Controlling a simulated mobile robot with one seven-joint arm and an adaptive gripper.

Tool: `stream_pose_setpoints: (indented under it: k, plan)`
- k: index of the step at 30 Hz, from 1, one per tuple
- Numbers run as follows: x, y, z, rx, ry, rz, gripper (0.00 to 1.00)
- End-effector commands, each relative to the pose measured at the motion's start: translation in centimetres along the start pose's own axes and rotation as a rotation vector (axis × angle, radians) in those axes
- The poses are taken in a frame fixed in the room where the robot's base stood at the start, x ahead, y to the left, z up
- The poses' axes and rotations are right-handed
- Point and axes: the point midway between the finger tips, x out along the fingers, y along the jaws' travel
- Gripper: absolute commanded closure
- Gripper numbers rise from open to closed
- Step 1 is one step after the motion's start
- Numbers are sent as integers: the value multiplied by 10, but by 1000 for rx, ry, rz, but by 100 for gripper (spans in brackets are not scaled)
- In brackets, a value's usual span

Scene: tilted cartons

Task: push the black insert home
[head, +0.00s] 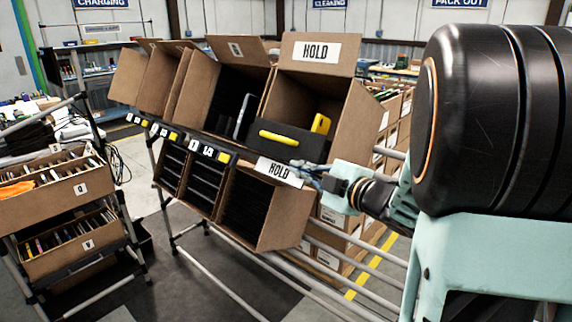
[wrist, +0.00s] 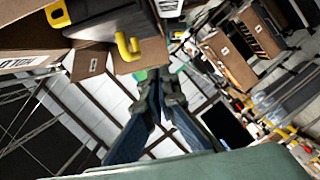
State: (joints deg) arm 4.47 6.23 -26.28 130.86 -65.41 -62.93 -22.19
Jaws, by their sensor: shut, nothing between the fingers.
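The black insert (head: 300,149) sits tilted in the upper right carton marked HOLD (head: 349,122). It has a yellow bar handle (head: 288,137) on its face. A yellow piece (head: 320,123) stands just above and behind it. How deep the insert sits is hard to tell. In the wrist view the dark insert (wrist: 104,22) is at the upper left, with a yellow hook-shaped part (wrist: 127,47) beside it. My gripper (head: 309,177) is shut and empty, in front of and below the insert, beside the lower HOLD label. Its fingers point upward in the wrist view (wrist: 163,78).
Open cartons (head: 208,85) stand on the tilted rack to the left, one holding a pale slab (head: 243,116). Lower cartons with black dividers (head: 262,206) sit below. A cart with filled boxes (head: 52,192) stands at far left. Rack tubes (head: 340,262) run beneath my arm.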

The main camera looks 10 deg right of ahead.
Motion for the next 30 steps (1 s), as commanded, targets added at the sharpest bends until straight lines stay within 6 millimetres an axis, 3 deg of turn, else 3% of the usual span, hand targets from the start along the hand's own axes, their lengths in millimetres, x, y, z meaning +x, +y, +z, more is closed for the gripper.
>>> stream_pose_setpoints:
  k: [12, 21, 30]
  plan:
    - [88, -2, -1, 0, 3, -5, 100]
    - [94, 0, 32, -1, -1, -2, 100]
    - [95, 0, 39, -2, -1, -1, 100]
